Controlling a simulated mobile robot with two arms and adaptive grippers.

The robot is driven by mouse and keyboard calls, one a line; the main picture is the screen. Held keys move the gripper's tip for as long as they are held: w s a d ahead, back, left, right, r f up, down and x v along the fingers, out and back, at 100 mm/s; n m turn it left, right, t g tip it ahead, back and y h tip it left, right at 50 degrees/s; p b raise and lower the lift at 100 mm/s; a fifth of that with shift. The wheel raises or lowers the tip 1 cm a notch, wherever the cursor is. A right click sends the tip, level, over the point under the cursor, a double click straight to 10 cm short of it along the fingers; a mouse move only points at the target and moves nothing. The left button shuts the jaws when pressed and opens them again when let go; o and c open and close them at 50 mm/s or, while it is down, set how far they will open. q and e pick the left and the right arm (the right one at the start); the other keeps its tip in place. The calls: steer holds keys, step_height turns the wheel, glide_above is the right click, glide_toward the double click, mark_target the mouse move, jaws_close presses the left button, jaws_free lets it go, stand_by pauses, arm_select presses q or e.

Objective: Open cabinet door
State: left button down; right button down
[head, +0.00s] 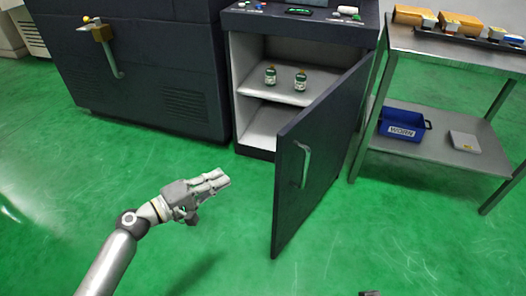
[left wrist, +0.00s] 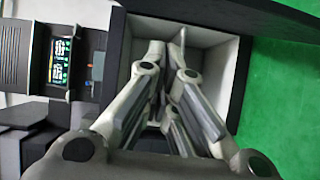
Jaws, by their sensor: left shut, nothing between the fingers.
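The cabinet (head: 256,150) stands at the top centre of the head view with its dark door (head: 318,160) swung wide open to the right. A light curved handle (head: 304,165) is on the door's face. Inside are a pale shelf and two small green-and-white jars (head: 285,78). My left gripper (head: 222,180) is shut and empty, in front of the cabinet and left of the door, touching neither. In the left wrist view the gripper's fingers (left wrist: 172,100) are in front of the open cabinet interior (left wrist: 205,50). My right gripper cannot be made out.
A steel table (head: 455,50) at the right carries orange-brown boxes above and a blue bin (head: 402,124) on its lower shelf. A large dark machine (head: 140,70) with a handle stands at the left. The green floor is clear around my left gripper.

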arm_select(q)
steer(key=w+d+r, duration=0.1)
steer(key=w+d, duration=0.3)
steer(key=d, duration=0.7)
steer(key=shift+w+r+h+p, duration=0.25)
steer(key=shift+r+h+p, duration=0.05)
steer(key=shift+p, duration=0.15)
arm_select(e)
steer(key=shift+s+d+r, duration=0.1)
steer(key=shift+s+r, duration=0.35)
steer(key=shift+r, duration=0.05)
arm_select(q)
steer(key=shift+d, duration=0.1)
